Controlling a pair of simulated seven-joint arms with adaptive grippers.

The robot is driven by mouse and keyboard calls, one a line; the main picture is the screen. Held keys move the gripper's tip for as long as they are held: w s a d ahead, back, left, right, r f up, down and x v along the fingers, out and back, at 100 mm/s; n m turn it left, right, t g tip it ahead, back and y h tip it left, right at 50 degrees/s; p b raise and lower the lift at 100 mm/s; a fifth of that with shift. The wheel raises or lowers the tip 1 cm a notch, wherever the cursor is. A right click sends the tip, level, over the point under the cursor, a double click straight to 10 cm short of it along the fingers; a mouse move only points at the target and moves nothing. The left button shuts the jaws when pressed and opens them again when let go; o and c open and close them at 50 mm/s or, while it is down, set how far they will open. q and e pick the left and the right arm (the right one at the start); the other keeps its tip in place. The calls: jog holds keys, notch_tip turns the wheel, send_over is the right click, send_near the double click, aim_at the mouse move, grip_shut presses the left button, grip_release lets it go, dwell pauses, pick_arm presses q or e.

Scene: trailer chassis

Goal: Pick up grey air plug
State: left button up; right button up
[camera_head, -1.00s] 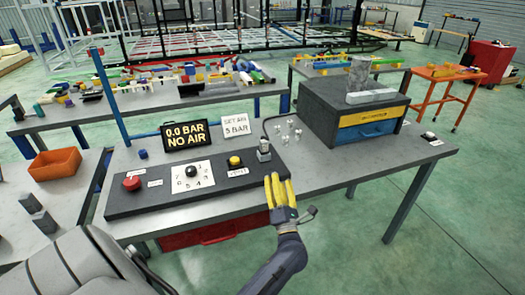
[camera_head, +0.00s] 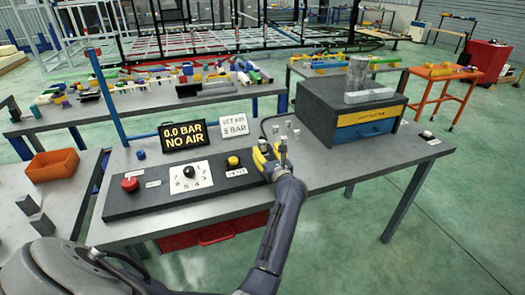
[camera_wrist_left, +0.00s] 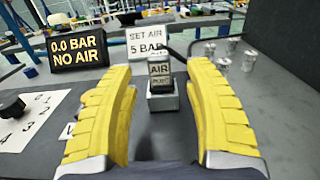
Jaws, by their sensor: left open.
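A small grey block (camera_wrist_left: 160,72) with a plate reading "AIR" and a blurred second word stands upright on a light grey base (camera_wrist_left: 163,102) in the left wrist view. It appears to be the air plug on its port, at the right end of the dark control panel (camera_head: 140,200). My left gripper (camera_head: 266,152) is open, and its yellow fingers also show in the left wrist view (camera_wrist_left: 160,105). The block lies between and beyond the fingers, with gaps on both sides. In the head view the gripper hides most of it. My right gripper is not in view.
A "0.0 BAR NO AIR" display (camera_head: 185,140) and a "SET AIR 5 BAR" sign (camera_head: 233,125) stand behind the panel. Several small metal fittings (camera_wrist_left: 224,65) stand to the right. A dark drawer cabinet (camera_head: 318,112) is further right. The table's right end is mostly clear.

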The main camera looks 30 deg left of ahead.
aim_at(263, 147)
pick_arm(q)
jog(key=shift+x, duration=2.25)
grip_shut()
